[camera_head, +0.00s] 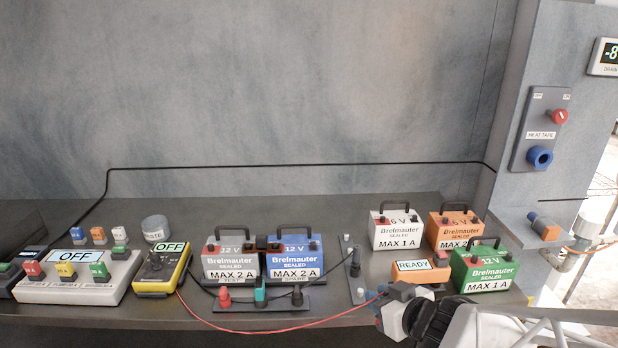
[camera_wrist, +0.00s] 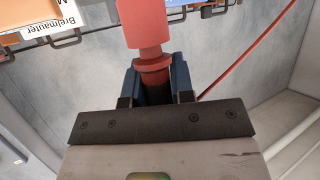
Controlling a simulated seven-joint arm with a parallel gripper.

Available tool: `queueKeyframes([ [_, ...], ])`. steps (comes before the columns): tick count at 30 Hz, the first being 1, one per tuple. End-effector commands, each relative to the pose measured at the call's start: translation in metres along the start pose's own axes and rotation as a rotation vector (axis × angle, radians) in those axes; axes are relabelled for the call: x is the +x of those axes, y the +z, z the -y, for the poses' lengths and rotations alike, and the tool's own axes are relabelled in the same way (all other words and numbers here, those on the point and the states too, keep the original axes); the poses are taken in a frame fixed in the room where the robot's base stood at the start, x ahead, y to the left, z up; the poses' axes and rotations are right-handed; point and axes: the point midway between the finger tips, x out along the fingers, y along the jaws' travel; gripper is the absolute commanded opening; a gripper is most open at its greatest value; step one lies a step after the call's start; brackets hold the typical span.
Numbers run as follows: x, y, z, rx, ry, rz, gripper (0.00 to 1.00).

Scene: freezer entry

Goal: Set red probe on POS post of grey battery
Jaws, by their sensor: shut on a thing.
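My gripper (camera_head: 384,303) is at the front right of the bench, in front of the orange READY box. In the wrist view its blue fingers (camera_wrist: 160,80) are shut on the red probe (camera_wrist: 145,25), a thick red cylinder with a collar. The probe is hard to make out in the head view. A red lead runs from the yellow meter (camera_head: 161,272) toward my gripper. A greyish 12 V battery (camera_head: 229,272), marked MAX 2 A, stands left of centre with a red post (camera_head: 212,247) at its left. A paler 6 V battery (camera_head: 396,237) stands at the back right.
A blue 12 V battery (camera_head: 296,262) adjoins the greyish one. A low rack (camera_head: 240,306) with upright red, teal and black pieces stands in front. An orange battery (camera_head: 455,224), green battery (camera_head: 484,268) and READY box (camera_head: 421,271) crowd the right. A black probe stands mid-bench (camera_head: 355,262).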

Motion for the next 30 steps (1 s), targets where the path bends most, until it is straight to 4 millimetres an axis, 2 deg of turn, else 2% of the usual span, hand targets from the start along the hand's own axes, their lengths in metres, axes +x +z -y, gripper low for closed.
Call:
queueKeyframes([
  [8,0.01,-0.01,0.001,-0.012,-0.028,-0.004,0.0],
  [14,0.032,-0.031,0.006,-0.041,-0.091,-0.01,0.0],
  [23,0.085,-0.077,0.023,-0.102,-0.238,-0.024,0.0],
  [30,0.13,-0.111,0.046,-0.153,-0.362,-0.03,0.0],
])
